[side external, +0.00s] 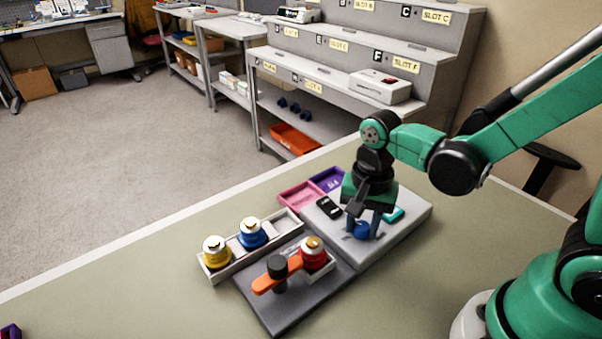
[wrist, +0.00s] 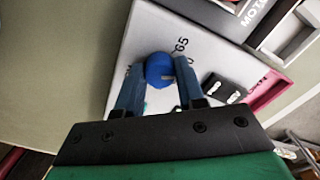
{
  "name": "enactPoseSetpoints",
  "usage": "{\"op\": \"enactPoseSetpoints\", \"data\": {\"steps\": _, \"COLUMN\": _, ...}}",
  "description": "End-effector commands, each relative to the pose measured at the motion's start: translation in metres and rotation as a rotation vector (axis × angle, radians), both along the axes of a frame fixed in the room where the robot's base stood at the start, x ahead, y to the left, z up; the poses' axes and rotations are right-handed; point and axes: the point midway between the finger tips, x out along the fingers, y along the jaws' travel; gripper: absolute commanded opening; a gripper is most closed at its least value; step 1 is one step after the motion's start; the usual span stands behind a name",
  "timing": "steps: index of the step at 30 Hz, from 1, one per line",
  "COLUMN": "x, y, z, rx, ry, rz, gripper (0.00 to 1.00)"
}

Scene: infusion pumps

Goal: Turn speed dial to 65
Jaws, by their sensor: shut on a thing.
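The speed dial is a round blue knob (wrist: 159,70) on a light grey panel (wrist: 110,58). In the side view the blue knob (side external: 362,230) shows below my gripper (side external: 362,224). In the wrist view my gripper (wrist: 155,88) has its two blue fingers on either side of the knob, shut on it. The printed number 65 (wrist: 181,44) is beside the knob, at its upper right. Another mark next to it is partly hidden by the knob and finger. A light mark shows on the knob's lower right; I cannot tell the exact setting.
A black switch block (side external: 328,207) sits on the panel left of the gripper. Purple (side external: 328,180) and pink (side external: 299,196) trays lie behind. Yellow (side external: 216,252), blue (side external: 252,233) and red (side external: 313,252) capped items and an orange lever (side external: 277,273) stand at front left.

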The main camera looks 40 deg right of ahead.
Motion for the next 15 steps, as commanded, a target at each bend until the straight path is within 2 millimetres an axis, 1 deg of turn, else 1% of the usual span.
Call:
{"op": "enactPoseSetpoints", "data": {"steps": 8, "x": 0.0001, "y": 0.0000, "z": 0.0000, "rx": -0.001, "ry": 0.000, "rz": 0.092, "gripper": 0.00}}
{"op": "enactPoseSetpoints", "data": {"steps": 15, "x": 0.0002, "y": -0.0001, "z": -0.0001, "rx": -0.002, "ry": 0.001, "rz": 0.276, "gripper": 0.00}}
